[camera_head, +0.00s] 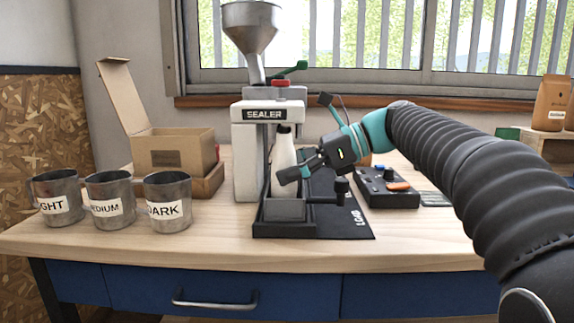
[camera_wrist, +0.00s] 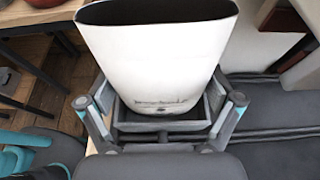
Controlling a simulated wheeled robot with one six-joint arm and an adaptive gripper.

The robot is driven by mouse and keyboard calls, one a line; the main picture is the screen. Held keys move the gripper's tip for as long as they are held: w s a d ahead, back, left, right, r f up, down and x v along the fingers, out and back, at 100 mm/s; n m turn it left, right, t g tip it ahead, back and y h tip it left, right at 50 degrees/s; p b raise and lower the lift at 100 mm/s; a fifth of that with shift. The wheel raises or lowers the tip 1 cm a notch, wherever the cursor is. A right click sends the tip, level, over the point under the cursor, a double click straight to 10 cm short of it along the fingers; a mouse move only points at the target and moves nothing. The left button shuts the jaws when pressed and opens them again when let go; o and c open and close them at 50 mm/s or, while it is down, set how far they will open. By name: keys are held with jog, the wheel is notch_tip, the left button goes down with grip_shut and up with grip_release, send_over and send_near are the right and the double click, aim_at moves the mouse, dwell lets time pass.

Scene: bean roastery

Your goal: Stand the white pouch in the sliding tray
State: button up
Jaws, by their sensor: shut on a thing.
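The white pouch (camera_head: 284,148) stands upright in front of the sealer's column, its lower part hidden by my gripper. In the wrist view the pouch (camera_wrist: 160,55) shows its open, dark-rimmed mouth and faint print low on its side. My gripper (camera_head: 288,176) is shut on the pouch, with one finger on each side in the wrist view (camera_wrist: 163,108). The sliding tray (camera_head: 284,211) is dark grey and lies at the sealer's foot. In the wrist view the tray's walls (camera_wrist: 163,126) show around the pouch's lower end. I cannot tell whether its bottom touches the tray floor.
The sealer (camera_head: 248,150) rises close behind the pouch. A knobbed handle (camera_head: 341,187) sticks out right of the tray, over a dark base marked LOAD. A control box (camera_head: 387,187) stands further right. Several labelled mugs (camera_head: 110,197) and an open carton (camera_head: 172,150) stand left.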

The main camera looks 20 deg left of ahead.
jog(key=shift+f, duration=0.2)
jog(key=o, duration=0.5)
jog(key=shift+o, duration=0.2)
jog(key=shift+r, duration=0.3)
jog(key=p+v, duration=0.2)
jog(key=v, duration=1)
jog(key=shift+r, duration=0.25)
